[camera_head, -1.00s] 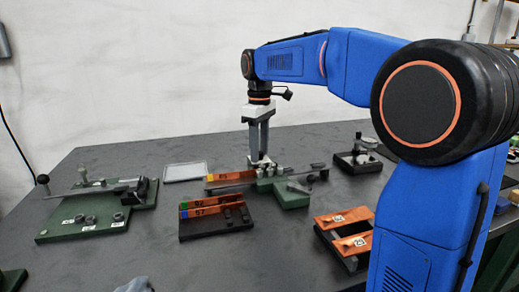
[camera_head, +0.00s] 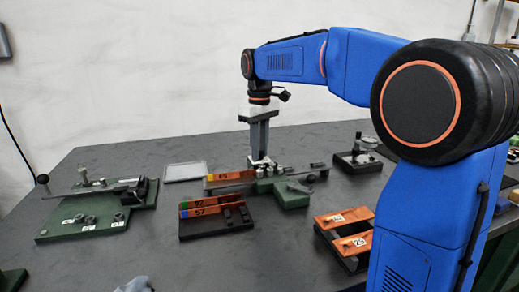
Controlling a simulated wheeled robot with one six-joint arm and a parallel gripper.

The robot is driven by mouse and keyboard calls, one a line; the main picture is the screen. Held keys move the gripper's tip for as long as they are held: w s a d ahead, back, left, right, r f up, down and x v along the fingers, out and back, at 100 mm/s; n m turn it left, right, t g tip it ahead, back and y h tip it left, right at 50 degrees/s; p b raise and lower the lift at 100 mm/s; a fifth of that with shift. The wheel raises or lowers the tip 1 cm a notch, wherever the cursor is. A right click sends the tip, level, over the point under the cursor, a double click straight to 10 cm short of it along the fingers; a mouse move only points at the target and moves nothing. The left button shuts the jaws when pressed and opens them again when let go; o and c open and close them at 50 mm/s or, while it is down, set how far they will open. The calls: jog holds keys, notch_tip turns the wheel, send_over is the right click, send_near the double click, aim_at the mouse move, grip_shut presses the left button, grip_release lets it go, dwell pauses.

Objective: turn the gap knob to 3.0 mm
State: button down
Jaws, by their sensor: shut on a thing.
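My gripper (camera_head: 262,158) points straight down at the middle of the table. Its fingers are shut on a small part on top of the green-based fixture (camera_head: 291,199). That part seems to be the gap knob, but the fingertips mostly hide it. Its scale and setting are too small to read. An orange copper strip (camera_head: 229,179) with a yellow end and a number tag lies at the left side of this fixture, just left of the fingers.
A black rack (camera_head: 214,229) with two orange strips stands in front. A frame with orange plates (camera_head: 348,224) is front right. A green lever device (camera_head: 80,232) is at left, a flat pale tray (camera_head: 185,172) behind. A small black stand (camera_head: 358,163) is back right.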

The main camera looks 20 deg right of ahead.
jog(key=m, duration=1)
jog(key=shift+m, duration=2.3)
jog(key=c, duration=1.5)
grip_release()
jog(key=shift+c, duration=0.2)
jog(key=shift+r, duration=0.1)
